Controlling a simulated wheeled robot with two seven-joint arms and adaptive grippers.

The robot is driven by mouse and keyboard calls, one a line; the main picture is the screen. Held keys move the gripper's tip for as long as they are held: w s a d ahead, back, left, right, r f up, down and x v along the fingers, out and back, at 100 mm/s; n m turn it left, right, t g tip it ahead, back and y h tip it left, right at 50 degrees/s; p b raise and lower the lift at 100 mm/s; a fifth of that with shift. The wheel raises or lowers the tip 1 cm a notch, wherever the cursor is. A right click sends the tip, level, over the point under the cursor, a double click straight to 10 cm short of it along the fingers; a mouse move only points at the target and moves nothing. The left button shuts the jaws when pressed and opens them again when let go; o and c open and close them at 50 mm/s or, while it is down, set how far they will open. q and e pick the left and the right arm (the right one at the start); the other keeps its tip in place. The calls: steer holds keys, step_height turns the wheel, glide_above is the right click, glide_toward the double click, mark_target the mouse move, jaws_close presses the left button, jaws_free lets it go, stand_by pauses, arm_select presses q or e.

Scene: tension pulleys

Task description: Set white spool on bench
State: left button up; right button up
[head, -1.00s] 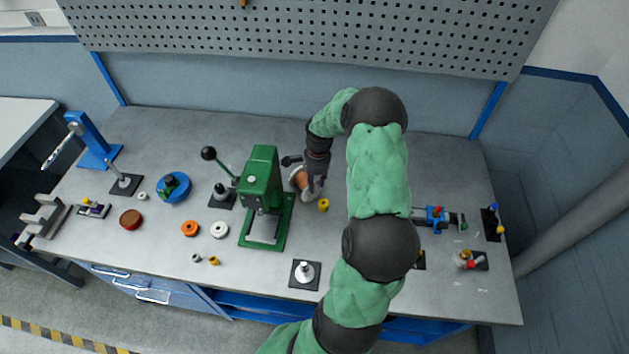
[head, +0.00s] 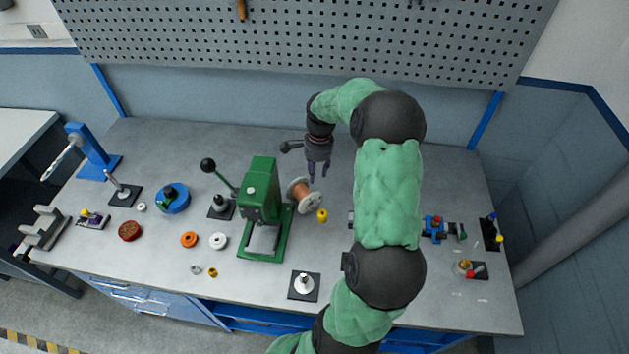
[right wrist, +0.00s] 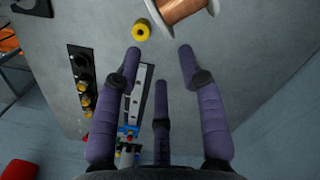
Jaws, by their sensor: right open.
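The white spool (head: 309,202) has pale flanges and copper-coloured wire wound on it. It lies on its side on the grey bench (head: 350,285), just right of the green press. In the right wrist view the spool (right wrist: 182,9) is cut off by the top edge, beyond the fingertips. My right gripper (head: 318,174) is just behind the spool, apart from it. Its purple fingers (right wrist: 160,55) are spread, with nothing between them. My left gripper does not show.
The green press (head: 262,190) stands close left of the spool. A small yellow ring (head: 322,215) sits just in front of it. A white spindle on a black plate (head: 304,285) is near the front edge. A blue vise-like fixture (head: 434,229) is to the right.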

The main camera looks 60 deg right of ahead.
steer(key=shift+d+r, duration=0.1)
steer(key=shift+r, duration=0.85)
steer(key=shift+o, duration=0.5)
steer(key=s+d+f+y, duration=0.1)
steer(key=s+d+f, duration=0.15)
steer(key=d, duration=0.45)
step_height(320, 180, down, 10)
steer(key=a, duration=0.1)
steer(key=shift+w+a, duration=0.4)
jaws_close()
